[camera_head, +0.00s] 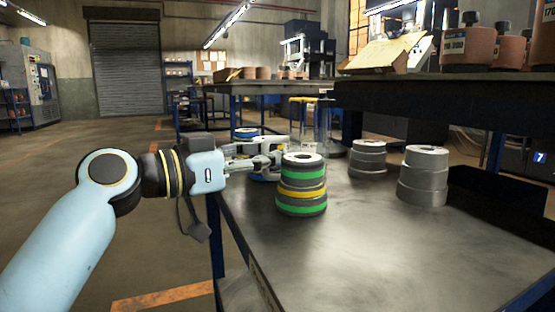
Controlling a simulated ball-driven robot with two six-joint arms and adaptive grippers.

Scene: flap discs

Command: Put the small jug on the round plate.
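I see no small jug and no round plate that I can make out. Stacks of flap discs stand on the dark metal table (370,245). The nearest stack (302,186) is dark with green and yellow bands. My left gripper (280,150) reaches in from the left, just left of and behind that stack. It partly covers a stack with blue bands (246,132) behind it. Its fingertips are partly hidden by the banded stack, so I cannot tell whether they are open or hold anything. My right gripper is out of view.
Two grey stacks stand further right, one at the back (368,158) and one nearer (422,176). A raised shelf (440,95) with brown containers (467,48) runs behind them. The front and middle of the table are clear.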

